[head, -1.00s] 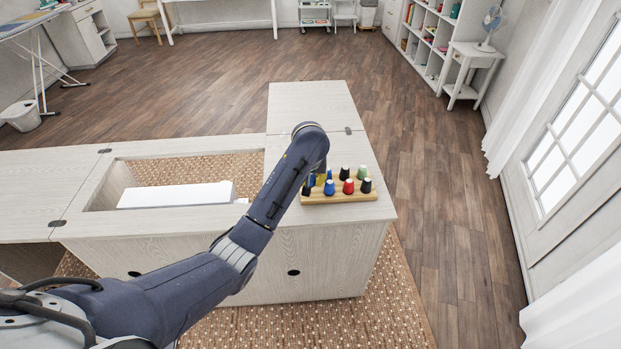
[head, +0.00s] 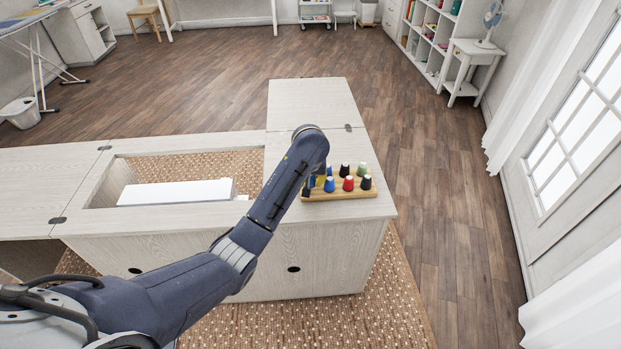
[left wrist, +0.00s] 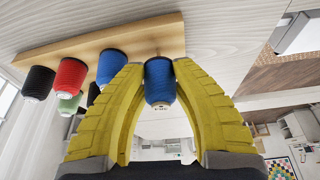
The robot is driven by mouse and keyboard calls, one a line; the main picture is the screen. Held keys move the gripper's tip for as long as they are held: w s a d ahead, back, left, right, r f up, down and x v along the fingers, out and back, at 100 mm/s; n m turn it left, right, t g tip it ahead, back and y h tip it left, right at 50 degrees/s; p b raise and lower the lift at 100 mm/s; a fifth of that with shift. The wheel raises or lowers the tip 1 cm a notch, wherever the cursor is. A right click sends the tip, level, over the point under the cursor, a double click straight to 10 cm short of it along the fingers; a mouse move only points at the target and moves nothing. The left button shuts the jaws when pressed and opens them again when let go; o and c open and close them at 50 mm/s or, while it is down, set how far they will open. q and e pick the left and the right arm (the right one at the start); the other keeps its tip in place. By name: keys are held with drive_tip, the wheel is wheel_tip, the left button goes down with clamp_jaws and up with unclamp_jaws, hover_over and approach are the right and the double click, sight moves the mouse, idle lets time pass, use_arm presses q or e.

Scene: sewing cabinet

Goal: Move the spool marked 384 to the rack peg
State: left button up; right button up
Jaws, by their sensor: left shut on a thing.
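My left gripper (left wrist: 159,72) has its yellow fingers closed on either side of a blue spool (left wrist: 159,84) in the left wrist view. The held spool is near one end of the wooden rack (left wrist: 120,40); I cannot tell whether it touches the rack. Another blue spool (left wrist: 112,66) stands beside it on the rack. No number 384 is readable on any spool. In the head view my forearm mostly hides the left gripper (head: 319,181) at the left end of the rack (head: 345,195). An empty peg cannot be made out. My right gripper is not in view.
The rack also carries a red spool (head: 348,184), a green spool (head: 362,170) and black spools (head: 367,183). It stands on the pale cabinet top (head: 310,105), clear behind it. To the left is a recess with a white block (head: 175,193).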

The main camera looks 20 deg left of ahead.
use_arm(q)
drive_tip(key=shift+f, duration=0.6)
idle(0.3)
drive_tip(key=o, duration=0.9)
drive_tip(key=shift+v, duration=6)
drive_tip(key=shift+s, duration=0.1)
